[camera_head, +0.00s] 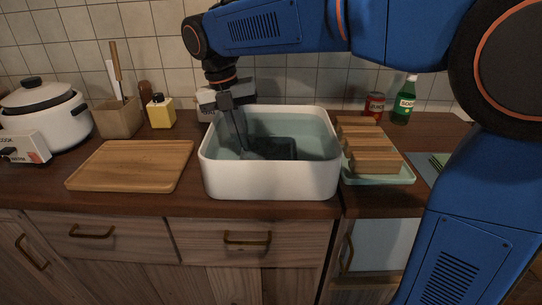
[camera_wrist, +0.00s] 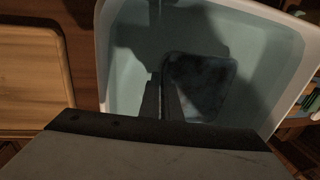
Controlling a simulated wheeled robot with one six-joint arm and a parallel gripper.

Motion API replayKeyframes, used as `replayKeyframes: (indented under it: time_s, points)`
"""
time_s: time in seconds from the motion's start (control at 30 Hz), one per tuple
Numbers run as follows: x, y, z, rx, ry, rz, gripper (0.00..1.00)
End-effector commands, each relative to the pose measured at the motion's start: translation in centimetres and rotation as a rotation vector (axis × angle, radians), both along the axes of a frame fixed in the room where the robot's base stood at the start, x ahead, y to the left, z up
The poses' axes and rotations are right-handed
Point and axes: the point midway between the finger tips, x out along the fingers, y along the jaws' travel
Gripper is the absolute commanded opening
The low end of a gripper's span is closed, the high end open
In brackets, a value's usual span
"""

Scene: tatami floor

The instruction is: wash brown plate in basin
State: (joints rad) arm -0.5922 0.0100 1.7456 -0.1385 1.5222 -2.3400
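The white basin (camera_head: 270,181) stands on the counter with bluish water in it, and it fills most of the wrist view (camera_wrist: 122,80). A dark, rounded-square plate (camera_head: 278,149) lies low in the basin and looks nearly black under the water. It also shows in the wrist view (camera_wrist: 205,88). I take it for the brown plate, though its colour is hard to read. My gripper (camera_head: 245,149) reaches down into the left part of the basin. Its fingers (camera_wrist: 162,100) are close together at the plate's left edge and look shut on its rim. The exact contact is hidden.
A wooden board (camera_head: 132,164) lies left of the basin. A rack with wooden slats (camera_head: 370,150) on a pale green tray (camera_head: 385,178) stands close on its right. Behind are a yellow bottle (camera_head: 160,114), a red can (camera_head: 374,106) and a green bottle (camera_head: 404,103). A white pot (camera_head: 45,120) stands far left.

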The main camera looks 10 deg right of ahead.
Motion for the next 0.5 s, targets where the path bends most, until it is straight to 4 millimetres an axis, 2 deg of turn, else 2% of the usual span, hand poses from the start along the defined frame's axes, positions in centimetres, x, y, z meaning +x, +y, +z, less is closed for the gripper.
replayKeyframes:
  time_s: [0.23, 0.5]
  points:
    - [-0.1, -0.5, 0.3, 0.0, -0.001, 0.0, 0.0]
    - [-0.1, -0.4, 2.0, 0.001, -0.001, 0.0, 0.0]
